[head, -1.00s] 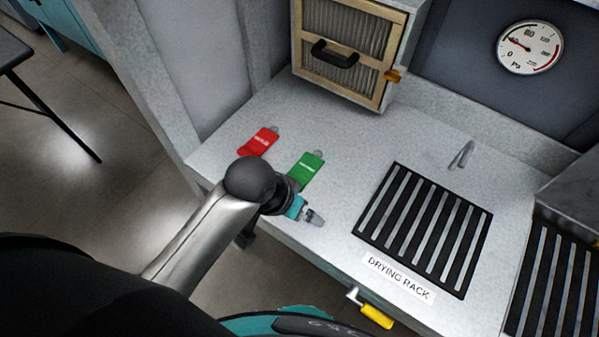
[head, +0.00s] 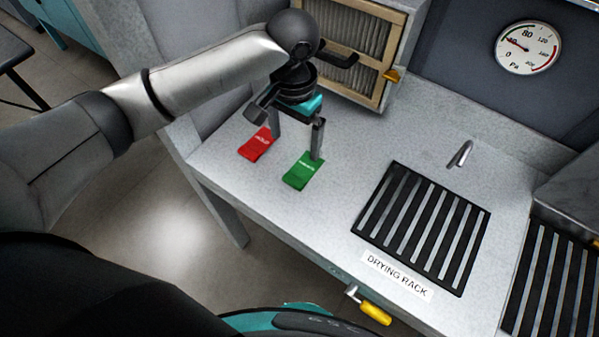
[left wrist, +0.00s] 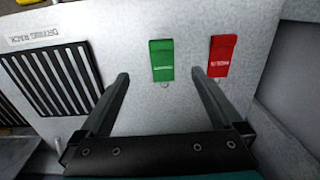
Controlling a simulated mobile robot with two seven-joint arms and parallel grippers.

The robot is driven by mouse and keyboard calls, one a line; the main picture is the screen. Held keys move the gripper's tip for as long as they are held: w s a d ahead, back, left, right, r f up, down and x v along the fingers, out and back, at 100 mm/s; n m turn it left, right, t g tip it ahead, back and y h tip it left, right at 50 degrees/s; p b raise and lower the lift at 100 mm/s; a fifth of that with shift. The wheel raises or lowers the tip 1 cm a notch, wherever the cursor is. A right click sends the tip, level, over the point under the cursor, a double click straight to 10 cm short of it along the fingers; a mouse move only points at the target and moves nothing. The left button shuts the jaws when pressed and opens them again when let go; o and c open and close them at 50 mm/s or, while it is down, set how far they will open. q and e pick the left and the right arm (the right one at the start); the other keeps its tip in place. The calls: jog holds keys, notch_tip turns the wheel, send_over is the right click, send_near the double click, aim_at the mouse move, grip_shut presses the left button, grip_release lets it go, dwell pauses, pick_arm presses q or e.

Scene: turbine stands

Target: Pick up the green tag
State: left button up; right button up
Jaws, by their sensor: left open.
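The green tag (head: 303,171) lies flat on the grey bench top, to the right of the red tag (head: 256,145). In the left wrist view the green tag (left wrist: 162,62) lies between and beyond my open fingertips, with the red tag (left wrist: 221,56) to its right. My left gripper (head: 297,146) is open and empty, pointing down above the far ends of the tags. In the left wrist view its fingers (left wrist: 160,78) frame the green tag. The far end of the green tag is partly hidden behind a finger in the head view. My right gripper is not in view.
A slatted black drying rack (head: 422,228) with a label (head: 397,276) lies to the right. A filter box with a black handle (head: 340,60) stands behind the gripper. A yellow-handled valve (head: 375,313) is at the front edge. The bench between tags and rack is clear.

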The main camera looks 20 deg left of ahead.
pick_arm(q)
jog(key=b, duration=0.2)
send_over(294, 180)
notch_tip(294, 180, down, 9)
jog(key=shift+w+d+f, duration=0.1)
jog(key=shift+w+d, duration=0.05)
jog(key=shift+a+f+b, duration=0.15)
jog(key=shift+f+b, duration=0.05)
jog(key=shift+f, duration=1.15)
jog(key=shift+a+f+b, duration=0.1)
jog(key=shift+f+b, duration=0.1)
jog(key=shift+f, duration=1.15)
grip_shut()
